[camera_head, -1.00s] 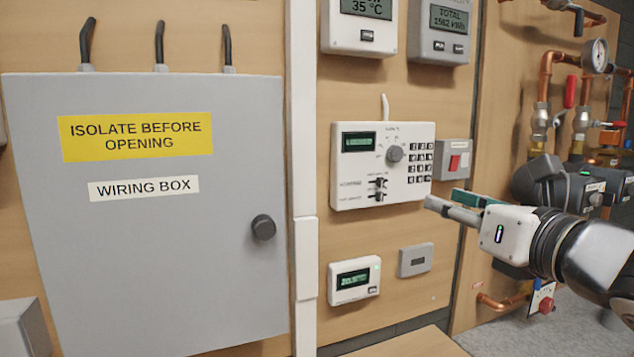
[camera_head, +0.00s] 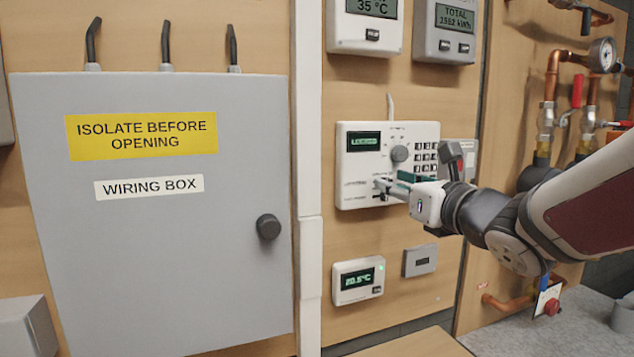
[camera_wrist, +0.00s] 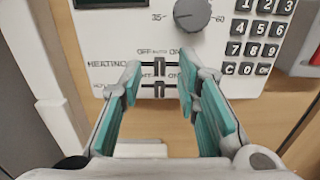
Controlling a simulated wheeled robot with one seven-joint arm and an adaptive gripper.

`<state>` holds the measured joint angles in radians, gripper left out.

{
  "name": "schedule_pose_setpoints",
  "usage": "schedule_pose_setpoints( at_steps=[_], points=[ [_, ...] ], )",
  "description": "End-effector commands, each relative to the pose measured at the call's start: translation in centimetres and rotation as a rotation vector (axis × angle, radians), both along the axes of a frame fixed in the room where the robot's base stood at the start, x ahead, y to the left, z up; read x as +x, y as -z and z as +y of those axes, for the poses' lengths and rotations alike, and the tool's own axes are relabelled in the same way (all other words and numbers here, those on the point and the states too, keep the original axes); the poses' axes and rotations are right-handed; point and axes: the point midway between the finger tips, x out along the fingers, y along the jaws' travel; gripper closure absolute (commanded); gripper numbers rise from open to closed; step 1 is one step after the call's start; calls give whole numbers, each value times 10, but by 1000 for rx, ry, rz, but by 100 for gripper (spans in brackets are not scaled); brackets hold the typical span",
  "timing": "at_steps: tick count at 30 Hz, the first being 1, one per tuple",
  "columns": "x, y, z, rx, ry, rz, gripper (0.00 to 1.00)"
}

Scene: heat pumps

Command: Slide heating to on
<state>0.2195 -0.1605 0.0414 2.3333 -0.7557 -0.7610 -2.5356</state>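The white heating controller (camera_head: 360,140) is on the wooden wall in the head view. In the wrist view its slider labelled HEATING (camera_wrist: 160,65) has a dark knob near the middle, under the OFF, AUTO and ON marks. A second slider (camera_wrist: 160,90) sits just below, its label largely hidden by my left finger. My gripper (camera_wrist: 160,74) is open, with one teal-padded finger on each side of the sliders and a gap to the HEATING knob. In the head view my gripper (camera_head: 381,183) is at the controller's lower part and hides the sliders.
A round dial (camera_wrist: 192,12) and a keypad (camera_wrist: 257,38) are above and right of the sliders. A small box (camera_head: 458,152) is right of the controller, partly behind my arm. A small thermostat (camera_head: 358,280) is below. The grey wiring box (camera_head: 150,240) is at left.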

Motion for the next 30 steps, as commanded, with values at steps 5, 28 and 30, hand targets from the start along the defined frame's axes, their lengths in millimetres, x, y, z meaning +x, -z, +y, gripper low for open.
schedule_pose_setpoints(
  at_steps=[5,28,30],
  points=[
    [10,0,4,0,-1,1,70],
    [14,1,-4,0,3,-3,100],
    [16,1,-10,0,3,-3,100]
  ],
)
